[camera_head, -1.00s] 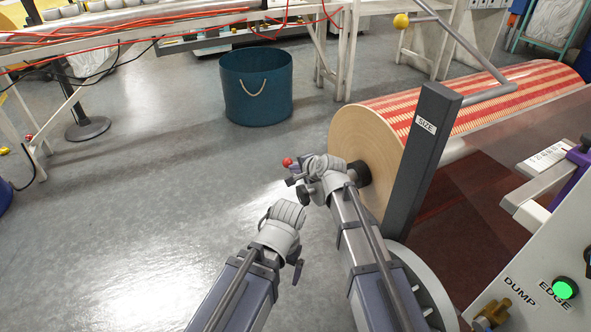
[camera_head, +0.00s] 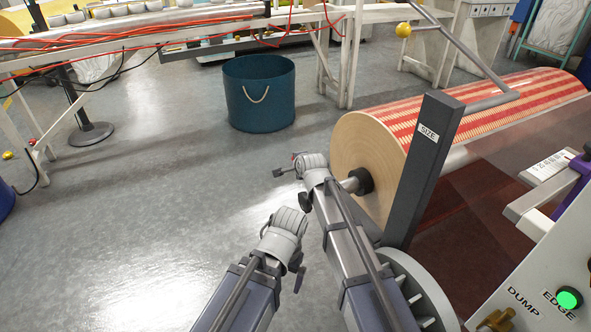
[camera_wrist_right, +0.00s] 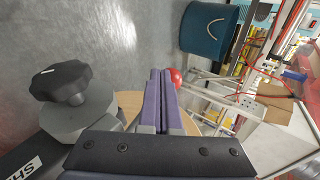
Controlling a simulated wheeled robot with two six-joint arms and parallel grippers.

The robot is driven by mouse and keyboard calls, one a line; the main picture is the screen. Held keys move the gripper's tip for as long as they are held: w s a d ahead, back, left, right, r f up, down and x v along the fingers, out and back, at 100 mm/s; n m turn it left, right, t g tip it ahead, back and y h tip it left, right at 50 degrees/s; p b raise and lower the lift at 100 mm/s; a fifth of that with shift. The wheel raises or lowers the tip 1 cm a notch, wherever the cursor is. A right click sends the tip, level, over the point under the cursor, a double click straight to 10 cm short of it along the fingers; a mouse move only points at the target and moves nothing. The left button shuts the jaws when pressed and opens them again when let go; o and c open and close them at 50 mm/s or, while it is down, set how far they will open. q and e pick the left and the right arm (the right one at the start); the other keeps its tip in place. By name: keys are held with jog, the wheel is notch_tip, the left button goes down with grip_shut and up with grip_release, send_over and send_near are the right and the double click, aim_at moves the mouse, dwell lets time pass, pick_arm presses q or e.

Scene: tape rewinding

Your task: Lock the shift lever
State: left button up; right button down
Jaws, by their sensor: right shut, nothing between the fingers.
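In the right wrist view, my right gripper (camera_wrist_right: 158,100) is shut, with its two purple fingers together and empty. A red ball knob (camera_wrist_right: 176,76) shows just right of the fingers; I cannot tell whether they touch it. A black lobed knob (camera_wrist_right: 62,82) on a grey hexagonal base stands left of the fingers, apart from them. Below it is a dark part (camera_wrist_right: 30,155) with partly cut-off white letters "SHI". In the head view, my right gripper (camera_head: 284,172) is left of the wooden roll's end. My left gripper (camera_head: 283,222) is nearer; its fingers are hidden.
A wooden roll with red stripes (camera_head: 470,112) and a dark post marked "SIZE" (camera_head: 425,160) stand right of my right arm. A control panel (camera_head: 545,285) with a lit green button is at lower right. A blue bin (camera_head: 259,95) stands on open floor behind.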

jog(key=shift+w+d, duration=0.3)
jog(key=shift+w, duration=0.45)
jog(key=shift+w+d, duration=0.35)
jog(key=shift+w, duration=0.4)
jog(key=shift+w+d, duration=0.3)
jog(key=shift+w, duration=0.45)
jog(key=shift+d, duration=0.1)
